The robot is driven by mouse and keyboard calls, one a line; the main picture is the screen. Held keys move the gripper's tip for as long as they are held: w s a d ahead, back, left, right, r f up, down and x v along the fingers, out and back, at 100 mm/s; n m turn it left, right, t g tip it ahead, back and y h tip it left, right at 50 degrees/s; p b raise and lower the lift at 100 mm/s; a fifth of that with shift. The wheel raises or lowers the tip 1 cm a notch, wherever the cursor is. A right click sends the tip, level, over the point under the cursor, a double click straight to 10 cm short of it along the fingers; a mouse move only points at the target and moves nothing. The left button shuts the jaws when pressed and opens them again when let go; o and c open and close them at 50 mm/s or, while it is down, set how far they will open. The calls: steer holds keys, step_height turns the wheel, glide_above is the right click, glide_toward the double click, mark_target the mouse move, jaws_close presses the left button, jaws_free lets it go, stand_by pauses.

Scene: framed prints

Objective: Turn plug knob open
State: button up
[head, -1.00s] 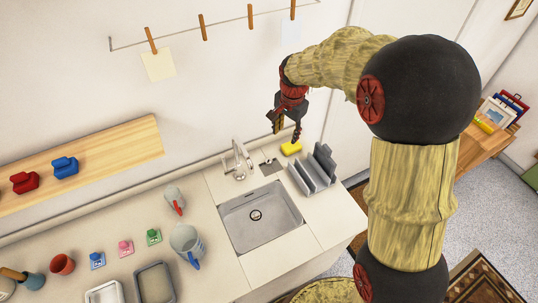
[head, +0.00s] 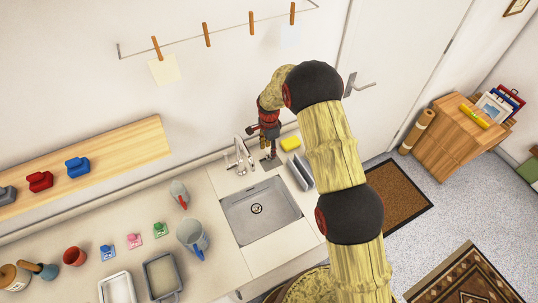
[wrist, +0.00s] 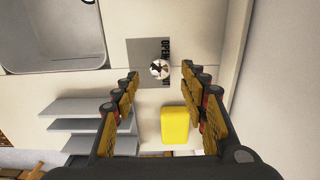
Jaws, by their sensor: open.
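The plug knob (wrist: 160,69) is a small round metal knob with a dark mark across it. It sits on a grey plate (wrist: 148,49) lettered "OPEN" at its edge; other lettering is hard to read. In the head view the plate (head: 272,165) lies behind the sink's back right corner. My gripper (wrist: 161,72) is open and empty, pointing down over the plate, with the knob showing between its fingertips. I cannot tell whether the fingers touch it. In the head view my gripper (head: 271,152) partly hides the knob. The sink (head: 262,212) has a dark drain in its floor.
The faucet (head: 240,155) stands left of the plate. A yellow sponge (head: 290,143) and a grey rack (head: 301,172) are close on the right; both show in the wrist view.

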mark_target(269, 156)
steer(key=shift+f, duration=2.35)
steer(key=c, duration=0.3)
steer(key=c, duration=0.8)
jaws_close()
